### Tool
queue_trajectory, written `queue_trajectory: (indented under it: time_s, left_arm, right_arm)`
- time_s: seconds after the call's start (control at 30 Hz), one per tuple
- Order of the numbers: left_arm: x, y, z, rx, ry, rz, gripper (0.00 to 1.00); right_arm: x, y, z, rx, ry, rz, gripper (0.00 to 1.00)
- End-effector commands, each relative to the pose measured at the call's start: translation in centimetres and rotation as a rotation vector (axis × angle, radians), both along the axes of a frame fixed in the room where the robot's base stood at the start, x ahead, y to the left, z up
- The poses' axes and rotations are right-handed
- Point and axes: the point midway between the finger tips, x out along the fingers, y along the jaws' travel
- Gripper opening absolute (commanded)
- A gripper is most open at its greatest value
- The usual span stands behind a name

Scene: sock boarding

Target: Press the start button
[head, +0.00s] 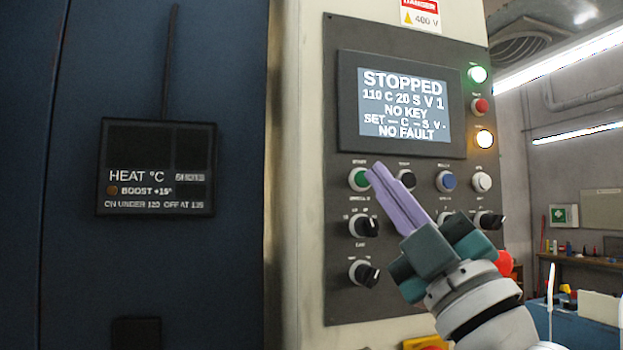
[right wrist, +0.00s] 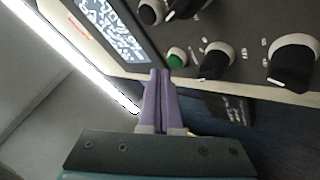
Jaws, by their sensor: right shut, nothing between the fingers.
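The green start button (head: 359,179) sits in a pale ring on the dark control panel (head: 340,290), below the left part of the screen. My right gripper (head: 378,172) is shut and empty, its purple fingers pointing up and left with the tips at the right edge of the button. In the right wrist view the green button (right wrist: 176,59) lies just beyond the fingertips (right wrist: 160,73), slightly to their right. I cannot tell whether the tips touch it. The screen (head: 403,100) reads STOPPED, NO KEY and NO FAULT. My left gripper is not in view.
Close by are a black button (head: 407,179), a blue button (head: 446,181), a white button (head: 482,182) and several black knobs (head: 363,226). A green lamp (head: 478,74) and an amber lamp (head: 484,139) are lit. A heat display (head: 157,167) hangs left on the blue cabinet.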

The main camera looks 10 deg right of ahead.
Motion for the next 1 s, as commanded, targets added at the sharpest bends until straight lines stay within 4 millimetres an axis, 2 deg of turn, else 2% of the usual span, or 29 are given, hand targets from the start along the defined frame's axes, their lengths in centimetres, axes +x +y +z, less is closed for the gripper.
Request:
queue_trajectory:
  time_s: [0.53, 1.0]
  left_arm:
    - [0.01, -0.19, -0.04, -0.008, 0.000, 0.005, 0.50]
    - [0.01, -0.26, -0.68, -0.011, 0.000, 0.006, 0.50]
  right_arm:
    - [0.03, 0.00, -0.01, 0.000, 0.000, 0.000, 0.00]
    - [0.87, 0.06, 0.01, 0.000, 0.000, 0.000, 0.00]
